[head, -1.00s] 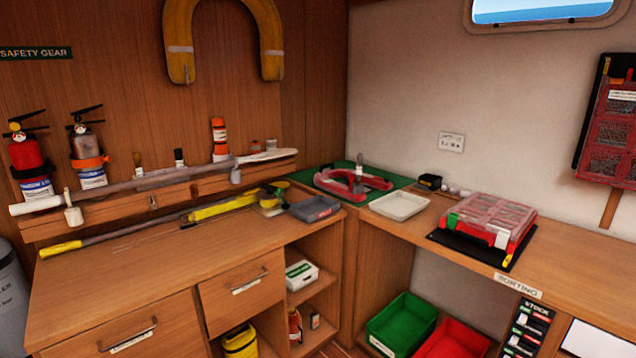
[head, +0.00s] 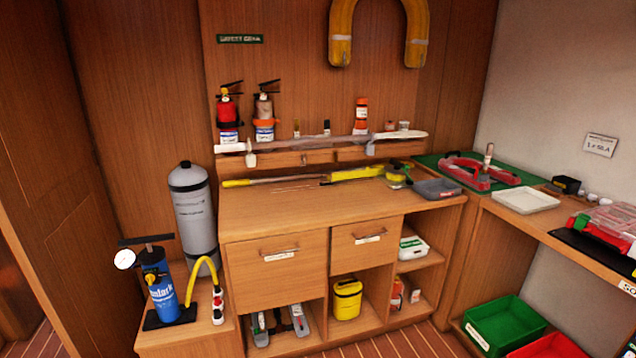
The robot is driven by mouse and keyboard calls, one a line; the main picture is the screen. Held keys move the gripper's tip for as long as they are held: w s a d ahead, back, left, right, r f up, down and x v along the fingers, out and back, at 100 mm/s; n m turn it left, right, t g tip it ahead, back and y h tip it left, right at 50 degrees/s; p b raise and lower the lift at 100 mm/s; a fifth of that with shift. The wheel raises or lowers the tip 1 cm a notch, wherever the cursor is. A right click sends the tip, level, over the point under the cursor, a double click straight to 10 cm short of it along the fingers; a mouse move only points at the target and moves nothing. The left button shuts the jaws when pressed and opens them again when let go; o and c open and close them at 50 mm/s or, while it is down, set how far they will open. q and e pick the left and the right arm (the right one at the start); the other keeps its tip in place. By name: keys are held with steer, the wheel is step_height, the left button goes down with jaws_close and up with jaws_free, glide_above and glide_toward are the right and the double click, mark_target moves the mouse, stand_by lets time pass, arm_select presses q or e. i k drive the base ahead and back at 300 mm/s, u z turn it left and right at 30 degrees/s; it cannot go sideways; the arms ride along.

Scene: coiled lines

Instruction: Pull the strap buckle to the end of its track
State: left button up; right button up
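I cannot make out a strap buckle or its track for certain. A red fire extinguisher (head: 228,109) and a greyish extinguisher (head: 264,106) stand against the wooden wall at the back of the counter. An orange band (head: 264,124) goes around the greyish one; any buckle on it is too small to tell. A yellow tool (head: 357,173) with a long handle lies along the counter. Neither of my grippers is in view.
The wooden counter (head: 290,208) is bare at its front. A grey cylinder (head: 194,212) and a blue pump (head: 162,292) with a yellow hose stand at left. A white tray (head: 525,200) and green bin (head: 500,324) are at right. Striped floor shows below.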

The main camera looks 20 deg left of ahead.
mark_target(328, 176)
steer(key=z, duration=0.45)
steer(key=i, duration=0.4)
steer(key=z, duration=0.6)
steer(key=i, duration=1.7)
steer(key=u, duration=1.2)
steer(key=i, duration=0.55)
steer(key=u, duration=0.6)
